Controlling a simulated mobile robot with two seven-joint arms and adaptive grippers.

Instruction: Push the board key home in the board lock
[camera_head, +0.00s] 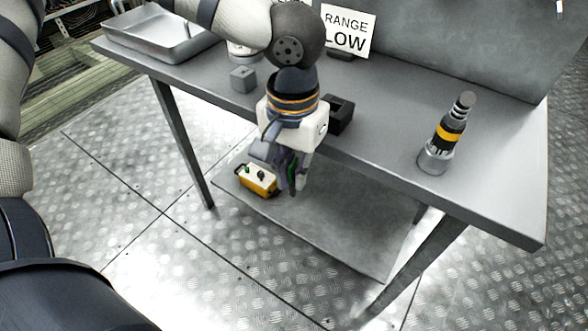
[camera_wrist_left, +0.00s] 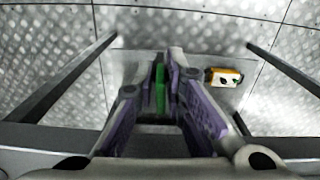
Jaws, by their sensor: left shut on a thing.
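My left gripper (camera_head: 290,185) hangs fingers down in front of the table's front edge. It is shut on a thin green piece (camera_wrist_left: 160,88), mostly hidden between the fingers; it may be the board key. In the wrist view the left gripper (camera_wrist_left: 163,70) has its purple-sided fingers on both sides of it. I cannot make out the board lock for certain. A dark open box (camera_head: 340,113) stands on the table just behind the gripper. My right gripper is not in view.
The grey table (camera_head: 390,135) holds a metal tray (camera_head: 150,38), a grey block (camera_head: 243,78), a "RANGE LOW" sign (camera_head: 347,30) and a black-yellow cylinder (camera_head: 449,135). A yellow-white box (camera_head: 257,180) with knobs lies below on a grey shelf or mat (camera_head: 350,225); it also shows in the wrist view (camera_wrist_left: 223,77).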

